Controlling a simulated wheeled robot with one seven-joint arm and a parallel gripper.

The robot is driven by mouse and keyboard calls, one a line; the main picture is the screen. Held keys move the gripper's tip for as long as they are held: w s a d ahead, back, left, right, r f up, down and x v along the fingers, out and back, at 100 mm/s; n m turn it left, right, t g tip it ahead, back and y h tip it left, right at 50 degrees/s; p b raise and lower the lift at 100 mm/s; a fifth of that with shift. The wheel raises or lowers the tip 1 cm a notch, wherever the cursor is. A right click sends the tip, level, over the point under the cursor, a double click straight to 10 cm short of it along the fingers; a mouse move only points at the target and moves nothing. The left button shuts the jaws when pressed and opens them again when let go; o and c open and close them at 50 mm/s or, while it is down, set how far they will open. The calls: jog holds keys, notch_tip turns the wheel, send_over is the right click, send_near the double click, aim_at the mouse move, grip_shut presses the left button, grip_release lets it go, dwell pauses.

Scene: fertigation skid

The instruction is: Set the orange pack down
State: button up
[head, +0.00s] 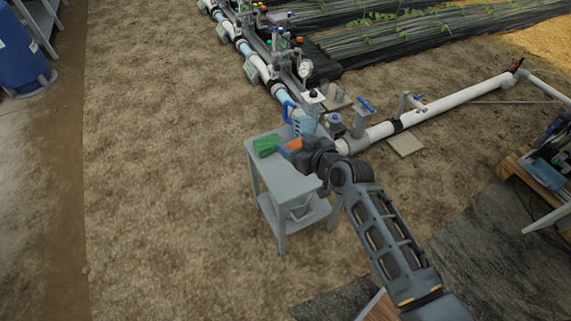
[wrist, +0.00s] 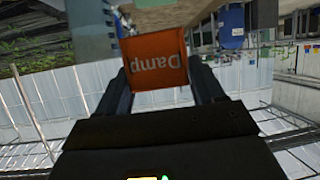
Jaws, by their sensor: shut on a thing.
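The orange pack (wrist: 156,62) is between the two fingers of my gripper (wrist: 158,90) in the wrist view, with the word "Damp" on it upside down. In the head view the orange pack (head: 294,144) shows as a small orange patch at the end of my gripper (head: 300,151), over the grey table (head: 285,180). My gripper is shut on the pack. I cannot tell whether the pack touches the tabletop. My wrist and arm hide part of the table's right side.
A green block (head: 267,145) is on the table's left back part, close to the pack. A grey container (head: 300,210) is on the lower shelf. White pipes (head: 455,100) run behind. The tabletop's front left is clear.

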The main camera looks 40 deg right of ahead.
jog(key=s+d+m+h+b, duration=0.1)
jog(key=d+b, duration=0.6)
jog(key=d, duration=1)
jog(key=w+a+f, duration=0.1)
jog(key=a+f, duration=0.1)
jog(key=a, duration=0.1)
jog(key=w+a+f, duration=0.2)
jog(key=a, duration=0.1)
jog(key=w+a+f, duration=0.1)
jog(key=a+f, duration=0.2)
jog(key=a, duration=0.1)
jog(key=shift+w+a, duration=0.1)
jog(key=shift+w, duration=0.1)
jog(key=shift+h, duration=0.3)
jog(key=shift+f+b, duration=0.5)
jog(key=shift+f, duration=1.5)
jog(key=shift+f, duration=0.2)
jog(key=o, duration=1.1)
jog(key=shift+c, duration=0.2)
jog(key=shift+r, duration=0.15)
